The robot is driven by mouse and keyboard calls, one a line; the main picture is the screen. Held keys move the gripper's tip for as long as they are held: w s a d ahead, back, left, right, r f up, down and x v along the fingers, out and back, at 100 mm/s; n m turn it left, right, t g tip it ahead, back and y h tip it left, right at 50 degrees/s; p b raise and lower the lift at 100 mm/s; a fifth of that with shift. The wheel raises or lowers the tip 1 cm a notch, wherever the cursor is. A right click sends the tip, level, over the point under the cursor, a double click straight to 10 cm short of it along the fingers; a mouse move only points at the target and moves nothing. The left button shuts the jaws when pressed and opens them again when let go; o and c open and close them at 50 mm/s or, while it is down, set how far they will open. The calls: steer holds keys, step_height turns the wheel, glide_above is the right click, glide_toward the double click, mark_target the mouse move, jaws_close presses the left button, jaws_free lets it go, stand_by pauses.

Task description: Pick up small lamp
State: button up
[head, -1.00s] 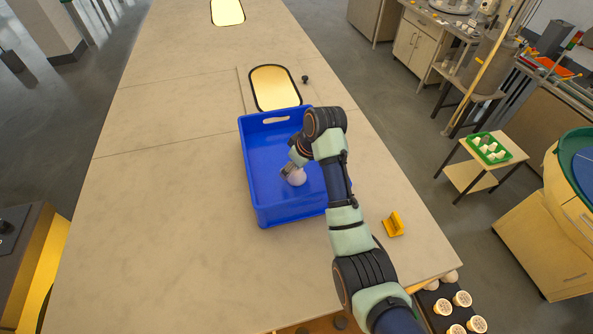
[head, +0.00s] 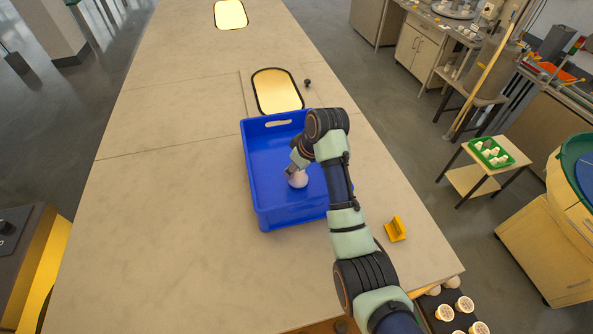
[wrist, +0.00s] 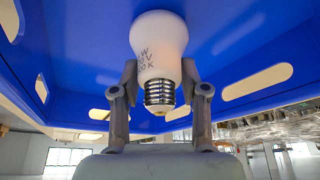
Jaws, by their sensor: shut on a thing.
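The small lamp is a white bulb (head: 298,179) with printed text and a silver screw base. In the head view it is inside the blue crate (head: 262,205), near the middle of the floor. In the wrist view the bulb (wrist: 158,48) sits between both fingers, its screw base toward the palm. My gripper (wrist: 159,80) is shut on the bulb around its lower glass. In the head view my gripper (head: 294,170) is partly hidden by my arm. I cannot tell whether the bulb touches the crate floor.
The crate walls, with handle slots (wrist: 257,82), surround the gripper. A yellow bracket (head: 395,229) stands on the table right of the crate. Several white lamps (head: 464,304) stand in a dark rack at the front right. The table's left side is clear.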

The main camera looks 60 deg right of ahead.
step_height(320, 180, up, 10)
steer(key=shift+r, duration=0.1)
step_height(320, 180, up, 9)
steer(key=p, duration=0.8)
steer(key=shift+p, duration=0.3)
